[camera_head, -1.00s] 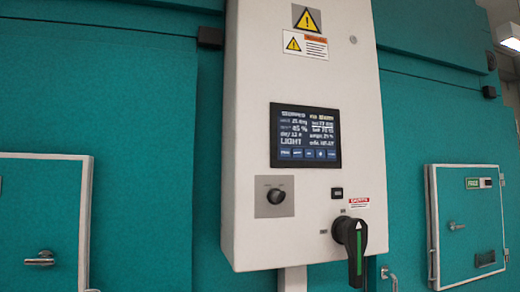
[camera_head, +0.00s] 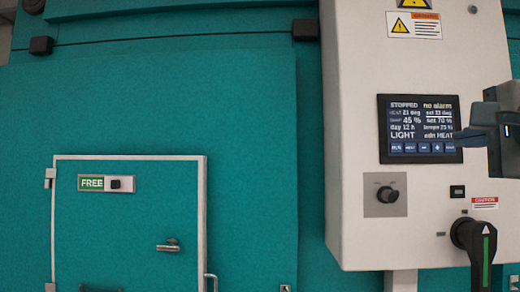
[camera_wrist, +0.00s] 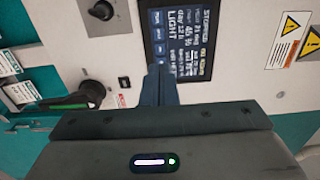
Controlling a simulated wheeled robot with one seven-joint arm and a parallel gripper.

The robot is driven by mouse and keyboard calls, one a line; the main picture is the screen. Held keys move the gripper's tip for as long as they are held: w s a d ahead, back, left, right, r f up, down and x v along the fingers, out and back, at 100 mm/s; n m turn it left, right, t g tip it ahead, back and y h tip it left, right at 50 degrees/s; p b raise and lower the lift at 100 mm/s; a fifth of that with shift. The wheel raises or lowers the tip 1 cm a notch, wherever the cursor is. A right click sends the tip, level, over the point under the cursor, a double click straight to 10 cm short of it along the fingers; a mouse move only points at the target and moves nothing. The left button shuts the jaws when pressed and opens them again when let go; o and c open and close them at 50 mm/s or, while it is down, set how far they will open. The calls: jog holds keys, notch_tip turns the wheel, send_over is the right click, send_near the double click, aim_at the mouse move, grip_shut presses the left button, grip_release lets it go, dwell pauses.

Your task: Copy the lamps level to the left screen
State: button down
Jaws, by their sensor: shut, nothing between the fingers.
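One dark control screen (camera_head: 420,125) is in view, on a white cabinet. It reads STOPPED, no alarm, 45 %, set 70 %, day 12 h, LIGHT and edit HEAT. A small row at its right seems to give the lamps level in percent, too blurred to read surely. A row of blue buttons (camera_head: 423,148), with minus and plus among them, runs along its bottom. My gripper (camera_head: 462,137) is shut and empty, its tips over the screen's lower right edge. In the wrist view the shut fingers (camera_wrist: 160,72) point at the screen (camera_wrist: 182,38); contact cannot be told.
Below the screen are a dark knob (camera_head: 387,194), a small black switch (camera_head: 457,191) and a large black rotary handle (camera_head: 476,240) that juts out. A teal chamber door (camera_head: 125,215) with a FREE sign (camera_head: 91,183) is at left. The teal wall between is clear.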

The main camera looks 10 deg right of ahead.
aim_at(411, 148)
jog(key=shift+w, duration=0.1)
jog(key=p+x, duration=0.3)
jog(key=x, duration=0.9)
jog(key=shift+w+d+r+p, duration=0.1)
jog(key=shift+w+p, duration=0.2)
jog(key=shift+w, duration=0.05)
jog(key=shift+w+d, duration=0.1)
jog(key=shift+w, duration=0.5)
jog(key=shift+d, duration=0.1)
